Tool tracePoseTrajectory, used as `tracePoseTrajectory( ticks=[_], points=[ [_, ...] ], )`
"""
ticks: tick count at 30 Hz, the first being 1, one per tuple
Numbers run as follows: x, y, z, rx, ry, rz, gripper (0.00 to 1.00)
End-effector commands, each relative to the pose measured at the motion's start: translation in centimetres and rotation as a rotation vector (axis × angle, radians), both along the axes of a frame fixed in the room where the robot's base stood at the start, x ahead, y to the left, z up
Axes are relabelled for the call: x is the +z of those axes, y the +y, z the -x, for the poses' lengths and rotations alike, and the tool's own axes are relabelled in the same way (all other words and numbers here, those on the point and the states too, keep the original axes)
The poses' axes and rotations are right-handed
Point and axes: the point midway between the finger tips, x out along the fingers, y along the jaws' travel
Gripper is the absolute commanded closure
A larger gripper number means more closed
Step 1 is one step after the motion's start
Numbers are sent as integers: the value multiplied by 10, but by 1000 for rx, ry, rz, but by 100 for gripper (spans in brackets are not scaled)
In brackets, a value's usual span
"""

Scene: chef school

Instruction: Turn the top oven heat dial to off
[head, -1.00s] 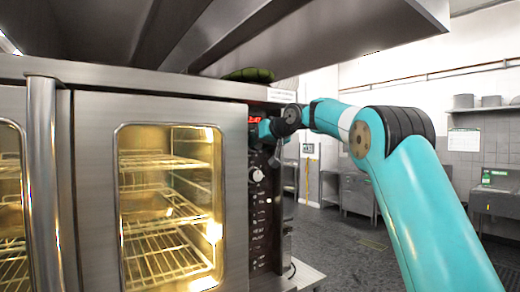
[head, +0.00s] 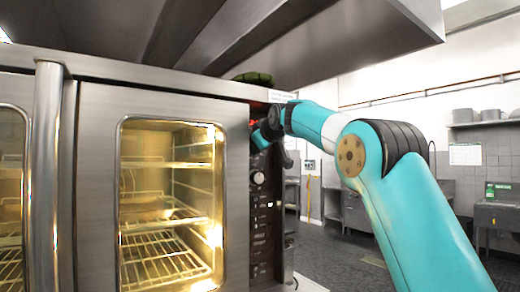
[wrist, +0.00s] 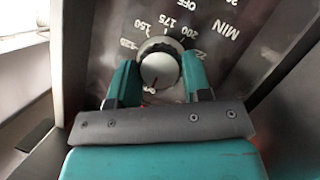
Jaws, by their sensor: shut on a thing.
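The top oven heat dial (wrist: 160,66) is a round knob with a silver face and a dark rim, seen close up in the wrist view. My gripper (wrist: 158,84) is shut on the dial, with one teal finger on each side. In the head view my gripper (head: 265,136) is at the upper part of the control panel (head: 262,225) and hides the top dial.
The oven's lit glass door (head: 98,190) stands left of the panel. A lower dial (head: 258,178) sits below my gripper. A metal hood (head: 330,40) hangs over the oven. Open floor and a sink unit (head: 497,215) lie to the right.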

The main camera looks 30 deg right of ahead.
Motion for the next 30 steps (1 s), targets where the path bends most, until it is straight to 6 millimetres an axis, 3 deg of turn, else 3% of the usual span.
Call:
tracePoseTrajectory(
  ticks=[18,19,22,30],
  points=[
    [-2,-1,0,-2,3,43,79],
    [-2,-1,0,-2,3,43,53],
    [-2,-1,0,-2,2,43,30],
    [-1,0,0,0,0,43,30]
  ],
)
